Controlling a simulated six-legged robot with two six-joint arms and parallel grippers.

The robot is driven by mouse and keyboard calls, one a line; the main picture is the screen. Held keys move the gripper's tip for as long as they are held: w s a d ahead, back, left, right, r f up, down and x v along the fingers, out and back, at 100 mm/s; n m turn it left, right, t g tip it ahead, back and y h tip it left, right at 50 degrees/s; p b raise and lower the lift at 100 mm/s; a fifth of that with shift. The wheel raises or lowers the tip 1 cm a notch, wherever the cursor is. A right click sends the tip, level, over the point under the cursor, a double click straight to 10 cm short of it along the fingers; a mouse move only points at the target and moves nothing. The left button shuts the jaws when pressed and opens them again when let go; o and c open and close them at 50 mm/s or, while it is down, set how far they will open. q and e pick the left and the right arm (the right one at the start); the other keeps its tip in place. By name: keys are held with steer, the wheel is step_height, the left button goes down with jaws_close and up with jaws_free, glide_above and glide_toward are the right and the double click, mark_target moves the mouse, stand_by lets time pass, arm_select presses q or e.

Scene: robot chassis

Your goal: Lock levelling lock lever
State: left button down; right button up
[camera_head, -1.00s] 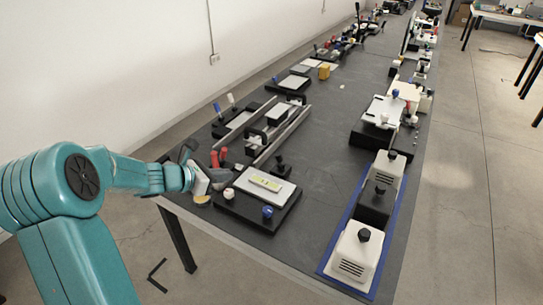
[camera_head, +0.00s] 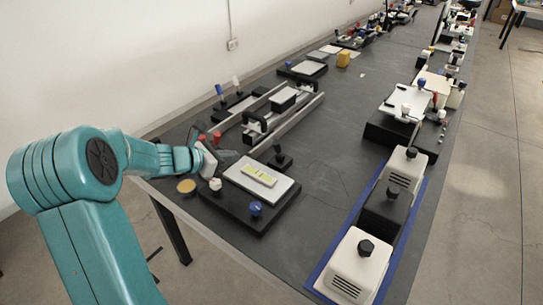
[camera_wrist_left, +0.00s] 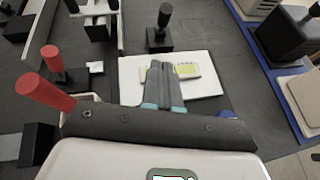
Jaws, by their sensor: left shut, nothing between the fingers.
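A white plate (camera_head: 272,181) with a yellow-green level strip (camera_head: 259,174) lies on a black base (camera_head: 232,202) near the table's near edge. A black upright lever (camera_head: 279,157) stands behind the plate; it also shows in the left wrist view (camera_wrist_left: 160,36). Two red handles (camera_head: 216,138) stand to the left, partly hidden by my left gripper (camera_head: 222,158); they show tilted in the left wrist view (camera_wrist_left: 45,91). Which one is the lock lever I cannot tell. My left gripper is shut and empty, its fingers (camera_wrist_left: 163,68) over the plate in the wrist view. My right gripper is not in view.
Rails (camera_head: 288,127) lie behind. White and black boxes (camera_head: 354,266) stand on a blue-edged strip at right. The table's middle is clear.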

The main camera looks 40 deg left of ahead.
arm_select(q)
glide_toward(277, 146)
steer(key=f, duration=0.3)
steer(key=a+f, duration=0.1)
steer(key=shift+w+a+f, duration=0.1)
steer(key=shift+w+f, duration=0.25)
steer(key=shift+f, duration=0.05)
steer(key=shift+w+d+r+p, duration=0.1)
steer(key=shift+w+r+p, duration=0.15)
steer(key=shift+w, duration=0.45)
steer(key=shift+w+d+r+p, duration=0.1)
steer(key=shift+w+p, duration=0.25)
steer(key=shift+w, duration=0.4)
steer(key=shift+w+d+r+p, duration=0.1)
steer(key=shift+w+r+p, duration=0.15)
steer(key=shift+w, duration=0.45)
steer(key=shift+f, duration=0.1)
